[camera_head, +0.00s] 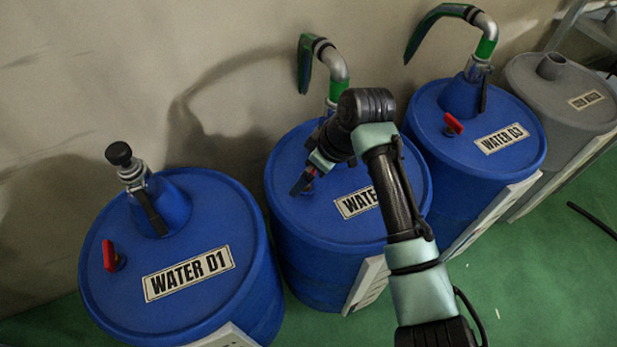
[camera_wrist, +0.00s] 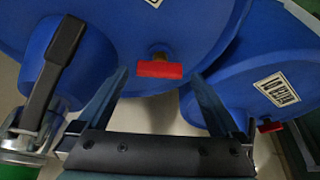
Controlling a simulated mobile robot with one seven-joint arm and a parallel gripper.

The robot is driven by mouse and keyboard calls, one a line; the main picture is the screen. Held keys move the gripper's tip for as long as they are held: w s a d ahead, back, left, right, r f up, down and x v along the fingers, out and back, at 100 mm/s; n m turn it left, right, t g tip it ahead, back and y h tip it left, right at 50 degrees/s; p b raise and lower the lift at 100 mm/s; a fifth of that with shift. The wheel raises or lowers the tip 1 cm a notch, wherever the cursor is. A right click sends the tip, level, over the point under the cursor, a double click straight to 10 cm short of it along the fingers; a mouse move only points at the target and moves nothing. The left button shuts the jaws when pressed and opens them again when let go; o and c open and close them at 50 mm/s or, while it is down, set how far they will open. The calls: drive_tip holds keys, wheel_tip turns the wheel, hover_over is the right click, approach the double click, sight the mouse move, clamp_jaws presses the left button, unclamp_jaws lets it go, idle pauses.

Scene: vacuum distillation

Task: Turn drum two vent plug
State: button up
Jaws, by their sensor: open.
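Drum two (camera_head: 320,255) is the middle blue drum in the head view. Its WATER label is partly hidden behind my arm. The drum's red vent plug (camera_wrist: 160,69), on a brass-coloured stem, sits near the rim in the wrist view. In the head view it is mostly hidden by my gripper (camera_head: 302,184). My gripper points down over the drum top, its jaws open. In the wrist view the two fingers (camera_wrist: 159,76) stand apart on either side of the red plug, with visible space on both sides. I cannot tell exactly how far above it they are.
Drum WATER 01 (camera_head: 240,285) stands left, with its own red plug (camera_head: 110,255). Drum WATER 03 (camera_head: 430,160) stands right, with another red plug (camera_head: 453,123). Drum two's green-handled pipe (camera_head: 335,70) rises behind my gripper. A grey drum (camera_head: 540,90) stands far right.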

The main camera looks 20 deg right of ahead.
drive_tip(key=shift+w+a+f, duration=0.15)
drive_tip(key=shift+w+f, duration=0.1)
drive_tip(key=shift+f, duration=0.4)
drive_tip(key=c, duration=1.2)
drive_tip(key=shift+r, duration=0.1)
drive_tip(key=shift+c, duration=0.2)
drive_tip(key=shift+p, duration=0.35)
